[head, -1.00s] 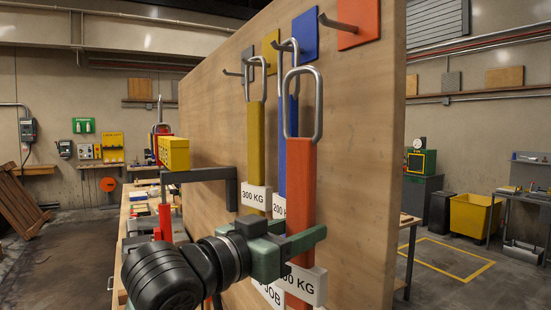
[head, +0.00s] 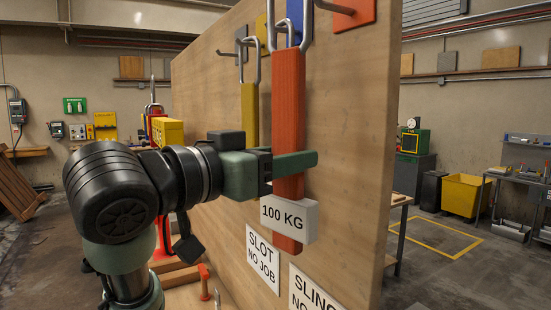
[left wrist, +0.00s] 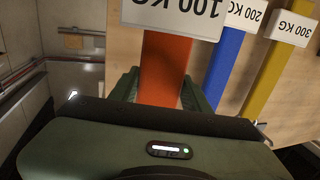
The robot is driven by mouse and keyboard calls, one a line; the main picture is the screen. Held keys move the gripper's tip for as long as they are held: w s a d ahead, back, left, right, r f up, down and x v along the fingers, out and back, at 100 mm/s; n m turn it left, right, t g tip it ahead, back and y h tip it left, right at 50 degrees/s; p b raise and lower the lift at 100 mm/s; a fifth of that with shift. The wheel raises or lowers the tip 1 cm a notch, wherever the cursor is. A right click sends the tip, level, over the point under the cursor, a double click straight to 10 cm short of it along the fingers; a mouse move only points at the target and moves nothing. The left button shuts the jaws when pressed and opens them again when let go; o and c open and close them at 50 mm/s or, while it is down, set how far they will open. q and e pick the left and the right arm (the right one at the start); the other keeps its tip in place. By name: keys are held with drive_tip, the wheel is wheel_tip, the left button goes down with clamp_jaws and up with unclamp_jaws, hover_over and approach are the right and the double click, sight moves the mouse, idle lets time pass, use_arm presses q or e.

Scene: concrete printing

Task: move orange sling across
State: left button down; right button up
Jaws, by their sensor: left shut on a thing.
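The orange sling (head: 289,110) hangs upright in the head view, with a steel ring at its top and a white 100 KG tag (head: 283,217) low on it. My left gripper (head: 292,165) is shut on its strap just above the tag. In the left wrist view the orange strap (left wrist: 165,70) runs between my gripper's fingers (left wrist: 164,90). The yellow sling (head: 249,115) hangs behind to the left. The blue sling (left wrist: 228,65) shows in the left wrist view; the orange one mostly hides it in the head view. My right gripper is not in view.
A wooden board (head: 345,130) carries coloured pads, including an orange pad (head: 354,12) with a bare peg (head: 325,20). A bare peg also shows by the grey pad (head: 241,45). Signs sit low on the board, including SLOT NO JOB (head: 262,258).

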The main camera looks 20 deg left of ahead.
use_arm(q)
drive_tip(key=shift+w+d+f+b, duration=0.2)
drive_tip(key=shift+w+d+f, duration=0.1)
drive_tip(key=shift+w+d, duration=0.7)
drive_tip(key=shift+w+d+f+b, duration=0.3)
drive_tip(key=shift+w+d, duration=0.35)
drive_tip(key=shift+w, duration=0.55)
drive_tip(key=shift+w+d+f+b, duration=0.15)
drive_tip(key=shift+w+d+f, duration=0.2)
drive_tip(key=shift+w+d, duration=0.65)
drive_tip(key=shift+w+a, duration=0.1)
drive_tip(key=shift+a, duration=0.05)
drive_tip(key=c, duration=0.6)
unclamp_jaws()
drive_tip(key=shift+f, duration=0.1)
